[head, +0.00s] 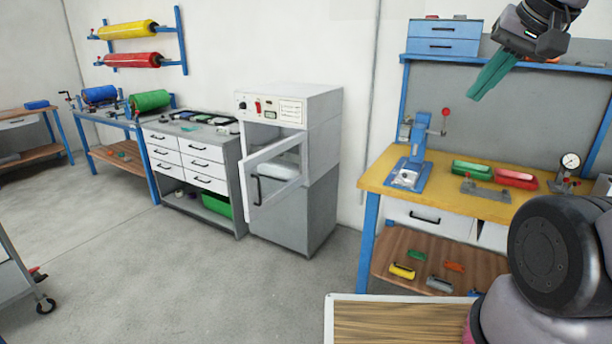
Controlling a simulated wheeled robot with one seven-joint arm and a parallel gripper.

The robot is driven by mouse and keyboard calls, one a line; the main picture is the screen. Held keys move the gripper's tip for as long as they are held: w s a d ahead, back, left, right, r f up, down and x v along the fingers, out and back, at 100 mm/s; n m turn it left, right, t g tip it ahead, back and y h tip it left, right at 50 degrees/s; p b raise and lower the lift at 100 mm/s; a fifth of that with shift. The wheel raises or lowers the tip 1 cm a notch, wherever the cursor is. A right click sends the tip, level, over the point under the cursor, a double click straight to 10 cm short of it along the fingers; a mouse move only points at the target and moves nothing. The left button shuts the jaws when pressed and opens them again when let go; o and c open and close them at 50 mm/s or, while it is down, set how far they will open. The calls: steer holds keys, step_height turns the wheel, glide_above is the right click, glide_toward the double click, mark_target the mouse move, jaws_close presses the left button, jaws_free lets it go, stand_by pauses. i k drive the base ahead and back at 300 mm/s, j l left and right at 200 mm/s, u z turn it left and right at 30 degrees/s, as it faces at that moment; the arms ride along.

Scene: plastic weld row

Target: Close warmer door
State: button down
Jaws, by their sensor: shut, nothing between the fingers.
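The warmer (312,136) is a pale grey cabinet with a control panel on top, standing against the back wall on a darker grey base. Its framed, windowed door (274,172) is open and swings out toward the front left. A black handle (257,190) is on the door's outer edge. A white object shows inside the warmer behind the door. My gripper (476,97) has green fingers, shut and empty. It hangs in the air at the upper right, above the yellow workbench, well apart from the door.
A grey drawer cabinet (190,165) stands directly left of the warmer. The yellow-topped workbench (455,199), with a blue press (412,165) and red and green trays, stands to the right. A wood-topped surface (390,322) is in the foreground. The floor before the warmer is clear.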

mark_target(254, 207)
steer(key=u, duration=0.65)
steer(key=i+l+u, duration=0.1)
steer(key=i+u, duration=0.2)
steer(key=i, duration=0.55)
